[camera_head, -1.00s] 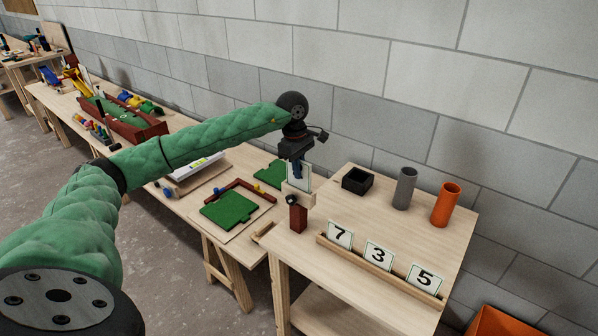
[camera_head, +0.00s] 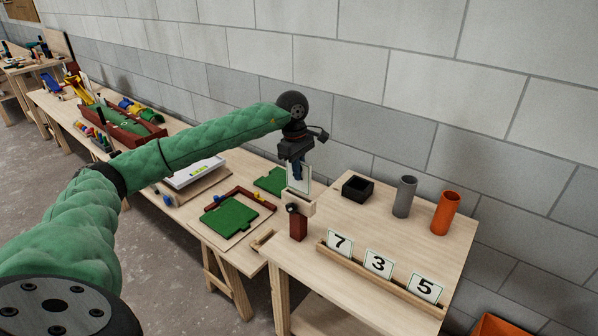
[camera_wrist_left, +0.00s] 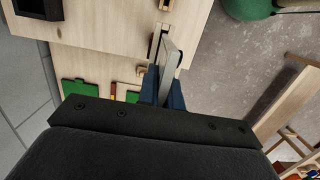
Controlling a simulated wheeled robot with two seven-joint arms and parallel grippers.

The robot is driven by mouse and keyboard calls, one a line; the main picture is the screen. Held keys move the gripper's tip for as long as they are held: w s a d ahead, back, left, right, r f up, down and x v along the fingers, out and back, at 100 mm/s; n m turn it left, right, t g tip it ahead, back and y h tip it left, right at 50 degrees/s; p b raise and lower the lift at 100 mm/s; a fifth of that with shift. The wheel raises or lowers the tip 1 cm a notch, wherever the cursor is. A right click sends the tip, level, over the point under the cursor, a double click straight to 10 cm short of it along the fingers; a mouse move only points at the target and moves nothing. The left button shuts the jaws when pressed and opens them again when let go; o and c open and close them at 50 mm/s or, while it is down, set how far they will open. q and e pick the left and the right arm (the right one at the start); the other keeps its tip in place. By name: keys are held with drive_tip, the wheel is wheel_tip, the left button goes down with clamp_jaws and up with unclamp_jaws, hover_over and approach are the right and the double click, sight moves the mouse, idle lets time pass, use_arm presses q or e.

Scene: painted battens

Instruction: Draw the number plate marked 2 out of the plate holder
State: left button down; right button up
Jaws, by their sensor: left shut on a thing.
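My left gripper (camera_head: 297,164) points down over the plate holder and is shut on a pale, dark-edged number plate (camera_head: 305,183). The plate stands upright with its lower edge at or in the holder; the gripper covers part of its face and I cannot read its number. The plate holder (camera_head: 302,209) is a small pale wooden block on a red-brown post at the table's left end. In the left wrist view the plate (camera_wrist_left: 170,60) shows edge-on between the blue fingers. My right gripper is in neither view.
A wooden rack (camera_head: 385,281) at the table's front holds plates marked 7 (camera_head: 340,242), 3 (camera_head: 378,264) and 5 (camera_head: 425,288). Behind it stand a black box (camera_head: 357,188), a grey cylinder (camera_head: 404,197) and an orange tube (camera_head: 445,213). The tabletop between them is clear.

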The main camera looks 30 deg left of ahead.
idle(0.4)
use_arm(q)
drive_tip(key=shift+r, duration=1.5)
